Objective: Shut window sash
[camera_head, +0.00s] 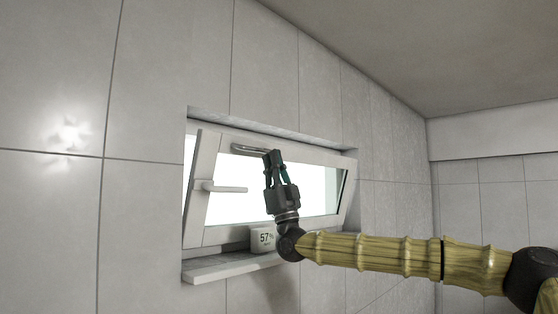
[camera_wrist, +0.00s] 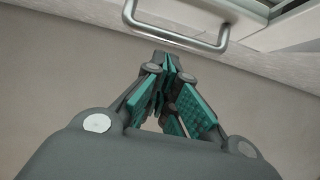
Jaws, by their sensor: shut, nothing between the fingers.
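The window sash (camera_head: 206,180) is a white frame with bright glass, tilted inward at the top within its recess in the tiled wall. A metal bar handle (camera_head: 250,149) sits on its top rail; it also shows in the wrist view as a bar handle (camera_wrist: 180,38). A lever handle (camera_head: 222,188) is on the sash's left side, lying horizontal. My gripper (camera_head: 272,154) is shut and empty, fingers pointing up, by the right end of the bar handle. In the wrist view my gripper (camera_wrist: 170,62) has its fingertips just below the bar; contact cannot be told.
A small white display (camera_head: 263,238) reading 57 stands on the window sill (camera_head: 215,270), beneath the sash and close to my wrist. Tiled wall surrounds the recess. A sloped ceiling (camera_head: 430,50) is above right. The space left of the window is free.

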